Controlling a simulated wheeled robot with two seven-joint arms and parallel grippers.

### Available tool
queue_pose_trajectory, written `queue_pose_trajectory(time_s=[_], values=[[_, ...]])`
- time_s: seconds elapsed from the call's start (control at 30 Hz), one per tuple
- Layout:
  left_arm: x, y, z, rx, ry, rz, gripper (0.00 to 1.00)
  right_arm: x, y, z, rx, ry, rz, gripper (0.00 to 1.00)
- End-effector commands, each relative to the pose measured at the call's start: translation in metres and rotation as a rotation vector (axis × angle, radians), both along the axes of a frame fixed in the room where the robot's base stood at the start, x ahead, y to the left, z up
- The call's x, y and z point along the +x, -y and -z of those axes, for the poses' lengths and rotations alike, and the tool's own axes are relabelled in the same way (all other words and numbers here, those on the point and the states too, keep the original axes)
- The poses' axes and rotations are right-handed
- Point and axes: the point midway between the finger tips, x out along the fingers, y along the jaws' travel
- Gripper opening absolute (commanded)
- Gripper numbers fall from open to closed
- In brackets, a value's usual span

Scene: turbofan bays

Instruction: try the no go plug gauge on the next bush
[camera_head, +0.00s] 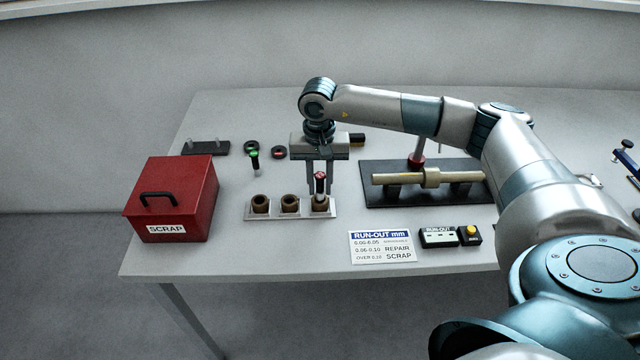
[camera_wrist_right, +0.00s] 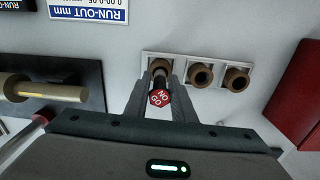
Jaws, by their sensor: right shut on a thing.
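My right gripper (camera_head: 320,180) is shut on the no go plug gauge (camera_head: 320,184), a dark pin with a red head. In the right wrist view the head (camera_wrist_right: 159,98) reads NO GO. The gauge is upright over the right-hand bush (camera_head: 320,204) of a row of brown bushes, which is the left one (camera_wrist_right: 160,66) in the wrist view. Its lower end is at the bush's mouth; I cannot tell how far in it is. The middle bush (camera_head: 289,203) and left bush (camera_head: 260,203) stand empty in the pale tray (camera_head: 247,215). My left gripper is not in view.
A red scrap box (camera_head: 190,185) stands left of the tray. Behind are a green-topped plug gauge (camera_head: 254,160), a dark ring (camera_head: 279,152) and a black rack (camera_head: 200,148). Right are a shaft on a dark stand (camera_head: 375,195), a run-out sign (camera_head: 382,247) and a readout (camera_head: 438,238).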

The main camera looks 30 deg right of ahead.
Motion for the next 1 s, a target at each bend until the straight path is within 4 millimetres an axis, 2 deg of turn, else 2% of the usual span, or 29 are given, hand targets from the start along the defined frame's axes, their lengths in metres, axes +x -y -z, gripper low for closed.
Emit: queue_pose_trajectory(time_s=[1.0], values=[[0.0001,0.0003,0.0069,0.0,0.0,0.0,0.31,0.0003,-0.0001,0.0036,0.0,0.001,0.0,0.0]])
